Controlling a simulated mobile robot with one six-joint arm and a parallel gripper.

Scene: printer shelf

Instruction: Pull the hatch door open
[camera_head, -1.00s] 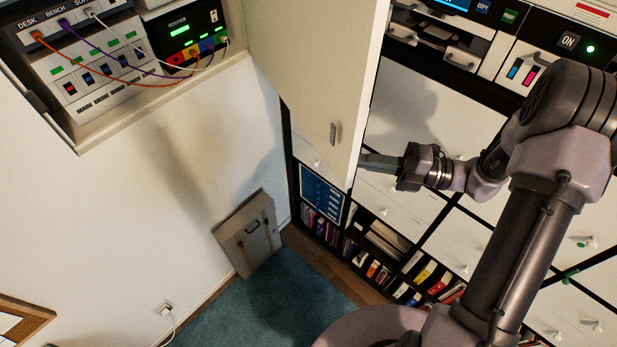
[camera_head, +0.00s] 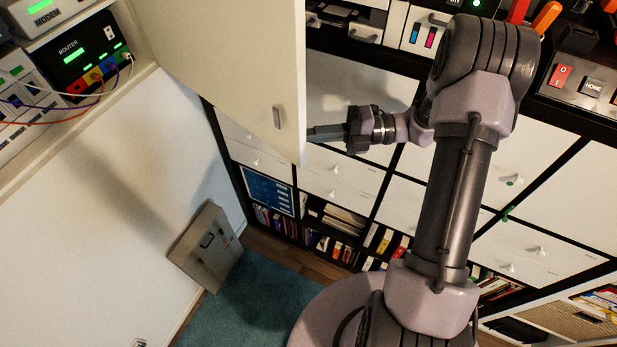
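The hatch door (camera_head: 225,70) is a tall cream panel at the top, left of the middle. It stands swung out from the wall cabinet (camera_head: 95,120), whose inside shows. A small grey handle (camera_head: 277,117) sits near the door's free edge. My gripper (camera_head: 312,132) is at that free edge, just right of the handle and apart from it. Its fingers point left and their tips meet or pass behind the door's edge; I cannot tell which. Whether the fingers are apart or closed is not clear.
The cabinet holds a black router (camera_head: 85,65), a modem (camera_head: 45,15) and cables. A grey case (camera_head: 207,247) leans on the wall by the teal carpet (camera_head: 240,300). White drawers and bookshelves (camera_head: 335,230) stand behind my arm, with printer equipment (camera_head: 430,35) above.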

